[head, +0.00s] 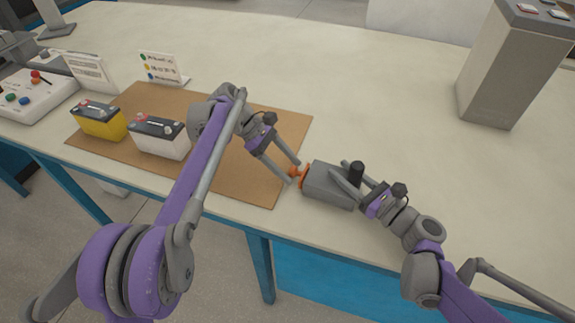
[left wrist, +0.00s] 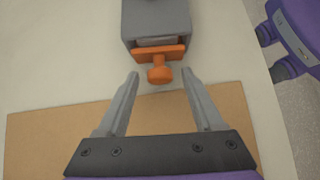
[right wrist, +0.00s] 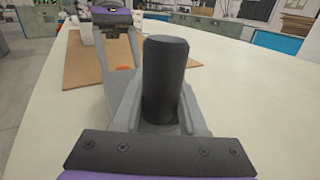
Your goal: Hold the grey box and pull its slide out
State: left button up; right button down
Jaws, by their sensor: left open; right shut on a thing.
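The grey box (head: 322,185) lies on the table just right of the brown mat. Its slide has an orange front and knob (head: 298,174) on the end facing my left gripper; in the left wrist view the orange knob (left wrist: 160,75) sits close against the box (left wrist: 157,22). A black upright post (head: 356,173) stands on the box. My right gripper (head: 350,178) is shut on the post, which also shows between its fingers in the right wrist view (right wrist: 164,80). My left gripper (head: 292,172) is open, its fingertips on either side of the knob, apart from it.
A yellow battery (head: 100,122) and a white battery (head: 160,140) stand on the brown mat (head: 230,185). Two sign cards and a button panel (head: 35,95) are at the left. A tall grey case (head: 505,75) stands at the back right. The table middle is clear.

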pick_arm(q)
grip_shut()
dwell(1.4)
